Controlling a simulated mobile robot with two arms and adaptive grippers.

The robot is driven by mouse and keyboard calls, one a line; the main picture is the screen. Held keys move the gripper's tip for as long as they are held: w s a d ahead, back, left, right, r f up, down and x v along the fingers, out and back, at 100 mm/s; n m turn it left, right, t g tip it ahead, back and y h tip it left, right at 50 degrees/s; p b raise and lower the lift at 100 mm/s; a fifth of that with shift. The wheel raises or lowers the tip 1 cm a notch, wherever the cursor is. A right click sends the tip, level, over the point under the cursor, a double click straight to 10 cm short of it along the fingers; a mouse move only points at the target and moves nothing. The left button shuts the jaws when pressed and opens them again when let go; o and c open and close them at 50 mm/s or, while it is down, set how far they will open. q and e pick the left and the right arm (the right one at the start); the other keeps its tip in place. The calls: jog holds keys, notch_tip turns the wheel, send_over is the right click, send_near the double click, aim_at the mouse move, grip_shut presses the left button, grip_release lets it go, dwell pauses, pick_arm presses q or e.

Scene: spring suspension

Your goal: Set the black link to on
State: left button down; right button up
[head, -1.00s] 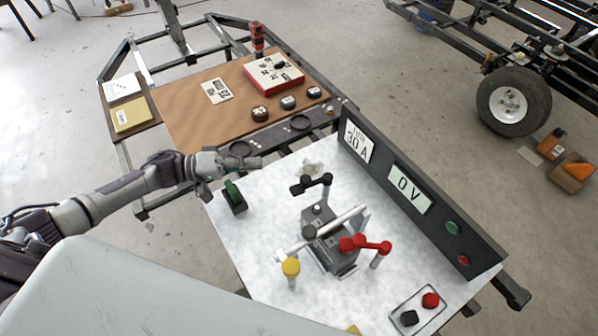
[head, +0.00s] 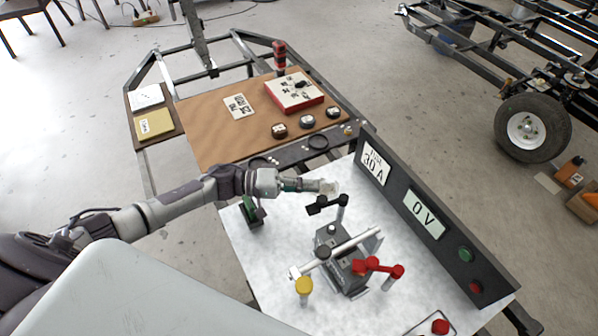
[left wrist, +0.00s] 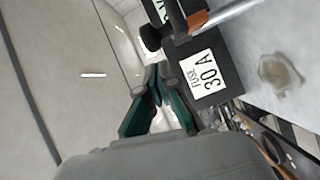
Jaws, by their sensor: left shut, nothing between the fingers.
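The black link (head: 325,205) is a short black bar with knobbed ends, on top of a pale upright post on the white board in the head view. My left gripper (head: 314,185) is shut and empty, pointing right just above the link in that picture. I cannot tell whether it touches the link. In the left wrist view my left fingers (left wrist: 156,74) are together, and a dark rounded knob shows just beyond their tips; I cannot tell which part it is. The red link (head: 377,267) sits at the right of the grey central block (head: 343,270). My right gripper is out of view.
A dark panel (head: 450,260) edges the board, reading "FUSE 30 A" and "0 V", with green and red buttons. A green clip-like part (head: 249,209) stands left. A yellow-topped post (head: 304,286) is in front.

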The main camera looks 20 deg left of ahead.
pick_arm(q)
jog(key=shift+s+d+f, duration=0.1)
jog(key=shift+s+d, duration=0.15)
jog(key=shift+s, duration=0.1)
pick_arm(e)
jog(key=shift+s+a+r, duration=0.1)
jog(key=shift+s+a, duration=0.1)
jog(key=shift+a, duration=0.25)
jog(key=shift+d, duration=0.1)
